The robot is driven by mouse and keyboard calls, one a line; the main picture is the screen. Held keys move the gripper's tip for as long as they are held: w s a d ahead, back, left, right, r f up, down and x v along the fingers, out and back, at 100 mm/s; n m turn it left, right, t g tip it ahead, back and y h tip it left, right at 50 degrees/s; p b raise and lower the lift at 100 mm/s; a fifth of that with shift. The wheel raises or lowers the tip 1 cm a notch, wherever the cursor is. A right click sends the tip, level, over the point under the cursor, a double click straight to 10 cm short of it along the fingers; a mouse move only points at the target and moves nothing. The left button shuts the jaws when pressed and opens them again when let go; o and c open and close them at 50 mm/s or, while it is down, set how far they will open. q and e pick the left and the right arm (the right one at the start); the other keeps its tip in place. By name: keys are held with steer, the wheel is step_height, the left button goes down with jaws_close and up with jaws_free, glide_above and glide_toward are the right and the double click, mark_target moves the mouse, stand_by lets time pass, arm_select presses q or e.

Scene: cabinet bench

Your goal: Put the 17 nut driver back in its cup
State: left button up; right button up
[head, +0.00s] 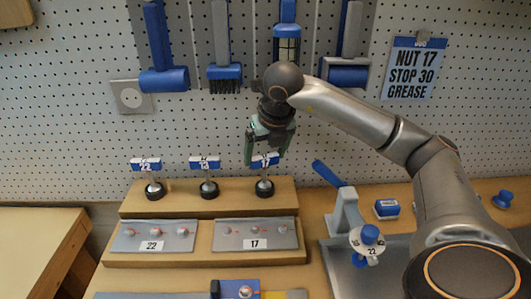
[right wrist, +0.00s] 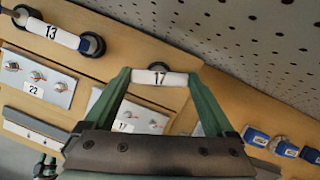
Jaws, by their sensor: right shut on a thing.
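The 17 nut driver (head: 265,161) has a blue-and-white cross handle marked 17. It is upright at the right end of the wooden step, its shaft in line with a black cup (head: 264,188). My right gripper (head: 266,158) points down from above and is shut on the handle. In the right wrist view the handle (right wrist: 160,78) lies between the green fingertips, with the cup (right wrist: 158,66) partly hidden behind it. I cannot tell whether the shaft is fully seated. My left gripper is not in view.
The 13 driver (head: 206,163) and 22 driver (head: 146,165) stand in cups to the left. Plates marked 22 (head: 152,236) and 17 (head: 256,234) lie on the lower step. A grey stand with a blue lever (head: 345,212) is to the right.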

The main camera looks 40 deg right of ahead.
steer(key=o, duration=1.6)
steer(key=shift+c, duration=0.2)
steer(key=p+v, duration=0.2)
steer(key=v, duration=1)
steer(key=shift+r, duration=0.3)
steer(key=shift+s, duration=0.15)
